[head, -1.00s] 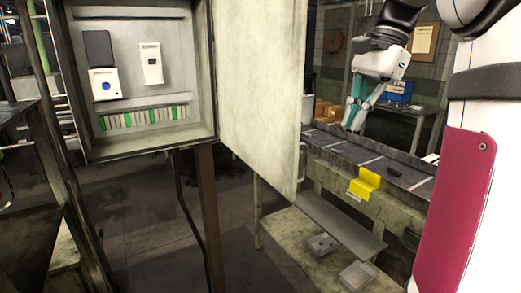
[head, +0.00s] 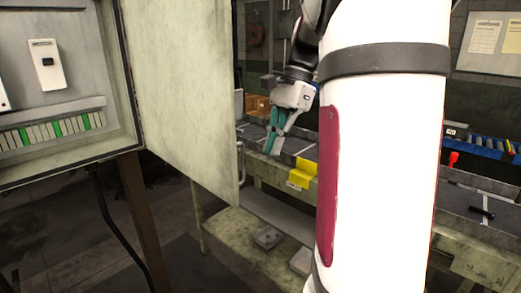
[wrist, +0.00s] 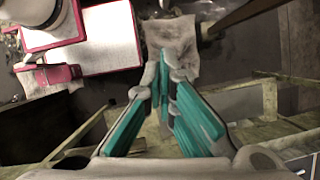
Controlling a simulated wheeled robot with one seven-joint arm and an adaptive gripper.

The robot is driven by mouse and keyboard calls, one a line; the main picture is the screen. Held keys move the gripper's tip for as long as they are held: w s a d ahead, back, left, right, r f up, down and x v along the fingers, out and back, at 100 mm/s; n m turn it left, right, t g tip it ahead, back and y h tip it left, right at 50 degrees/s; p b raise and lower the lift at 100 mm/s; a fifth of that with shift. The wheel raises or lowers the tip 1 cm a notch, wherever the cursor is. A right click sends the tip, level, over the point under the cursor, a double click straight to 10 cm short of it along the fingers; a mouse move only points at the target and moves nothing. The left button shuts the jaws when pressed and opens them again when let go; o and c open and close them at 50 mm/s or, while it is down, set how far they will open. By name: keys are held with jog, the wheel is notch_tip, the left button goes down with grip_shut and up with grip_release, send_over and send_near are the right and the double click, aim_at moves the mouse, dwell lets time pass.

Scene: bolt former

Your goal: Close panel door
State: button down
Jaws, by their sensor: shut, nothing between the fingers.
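The panel door (head: 185,85) stands open in the head view, swung out to the right of the grey electrical cabinet (head: 60,165). The cabinet's inside shows a white switch box (head: 46,64) and a row of white and green terminals (head: 55,128). My gripper (head: 270,148) is to the right of the door's free edge, apart from it in the picture, pointing down over the bench. It also shows in the wrist view (wrist: 164,70), with its teal fingers shut and nothing between them. The wrist view does not clearly show the door.
A workbench with a conveyor-like top (head: 300,147) runs behind my gripper, with a yellow bracket (head: 303,173) on its front edge. Blue bins (head: 490,147) and a red-handled item (head: 453,159) are at the right. A brown post (head: 145,220) and black cable (head: 120,225) stand below the cabinet.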

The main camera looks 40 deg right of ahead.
jog(key=shift+w+a+f+p, duration=0.15)
jog(key=shift+w+a+p, duration=0.05)
jog(key=shift+a, duration=0.85)
jog(key=shift+w+a+f+p, duration=0.15)
jog(key=shift+a, duration=0.9)
